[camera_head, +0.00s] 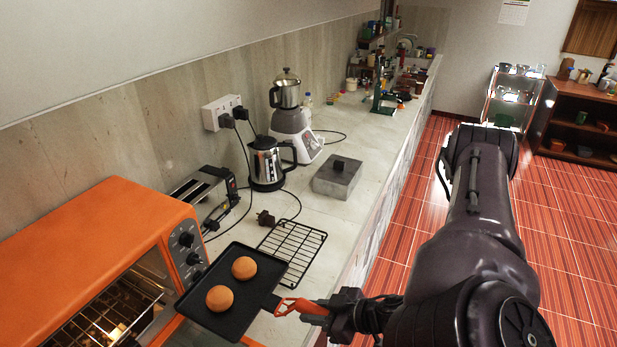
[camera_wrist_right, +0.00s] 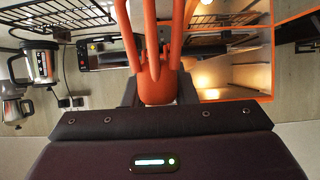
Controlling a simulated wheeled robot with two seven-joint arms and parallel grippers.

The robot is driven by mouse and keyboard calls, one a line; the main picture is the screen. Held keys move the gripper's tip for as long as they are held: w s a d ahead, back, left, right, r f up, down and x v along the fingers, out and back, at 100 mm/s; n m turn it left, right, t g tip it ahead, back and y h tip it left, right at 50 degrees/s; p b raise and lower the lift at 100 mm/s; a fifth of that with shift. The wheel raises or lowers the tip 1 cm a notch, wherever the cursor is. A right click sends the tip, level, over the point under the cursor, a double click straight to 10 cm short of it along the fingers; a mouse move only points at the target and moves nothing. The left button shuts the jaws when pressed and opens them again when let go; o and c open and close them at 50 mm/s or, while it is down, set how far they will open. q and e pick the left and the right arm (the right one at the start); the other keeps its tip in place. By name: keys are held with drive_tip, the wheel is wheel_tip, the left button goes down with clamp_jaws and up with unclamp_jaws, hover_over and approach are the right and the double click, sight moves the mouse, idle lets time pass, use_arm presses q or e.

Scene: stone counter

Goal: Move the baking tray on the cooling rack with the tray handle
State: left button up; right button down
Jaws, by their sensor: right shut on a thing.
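The black baking tray (camera_head: 246,303), with two round brown buns (camera_head: 243,268) on it, is held in front of the open oven. The orange tray handle (camera_head: 296,305) meets the tray's right edge. My right gripper (camera_head: 318,312) is shut on the handle. The handle (camera_wrist_right: 158,86) also rises from the jaws in the right wrist view. The black wire cooling rack (camera_head: 300,240) lies on the counter just beyond the tray, and its near left part is overlapped by the tray in the picture. The rack (camera_wrist_right: 62,14) also shows at the upper left of the wrist view. My left gripper is out of view.
The orange oven (camera_head: 95,245) stands at the left, a wire shelf inside. A toaster (camera_head: 204,194), kettle (camera_head: 267,165), blender (camera_head: 290,112) and grey lidded box (camera_head: 338,178) stand behind the rack. Counter right of the rack is clear.

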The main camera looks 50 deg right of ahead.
drive_tip(key=w+d, duration=0.2)
drive_tip(key=d, duration=1.1)
drive_tip(key=w+d+b, duration=0.1)
drive_tip(key=w+d, duration=0.2)
drive_tip(key=d, duration=1)
drive_tip(key=shift+w+d, duration=0.15)
drive_tip(key=shift+d, duration=0.05)
drive_tip(key=shift+r, duration=0.15)
drive_tip(key=shift+p, duration=0.5)
drive_tip(key=shift+f, duration=0.2)
wheel_tip(320, 180, down, 10)
drive_tip(key=b, duration=0.6)
drive_tip(key=shift+f+b, duration=0.25)
drive_tip(key=shift+b, duration=0.1)
idle(2.4)
drive_tip(key=shift+f, duration=0.1)
idle(0.5)
